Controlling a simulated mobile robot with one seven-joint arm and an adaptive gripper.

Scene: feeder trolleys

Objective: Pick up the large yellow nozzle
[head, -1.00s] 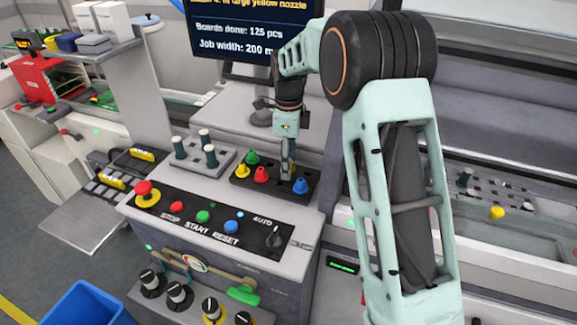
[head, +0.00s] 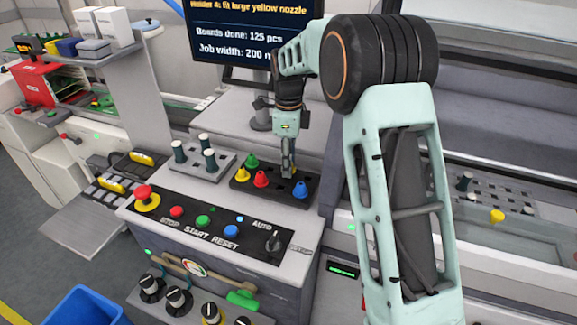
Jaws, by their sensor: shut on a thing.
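My gripper (head: 288,172) is low over the black nozzle rack (head: 236,184) on the console top. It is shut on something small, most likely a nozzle. The fingers hide the thing, so its colour and size do not show. In the rack, a yellow nozzle (head: 243,174) stands at the left, with a green nozzle (head: 251,160) behind it and a red nozzle (head: 261,179) to its right. A blue nozzle (head: 299,189) stands just right of my fingers. Another yellow piece (head: 497,215) sits on the machine at the right.
A grey holder (head: 192,166) with several dark, white-topped pegs stands left of the rack. In front is a button panel (head: 200,222) with a red emergency stop (head: 146,197). A monitor (head: 250,42) stands behind. A blue bin (head: 80,305) is on the floor.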

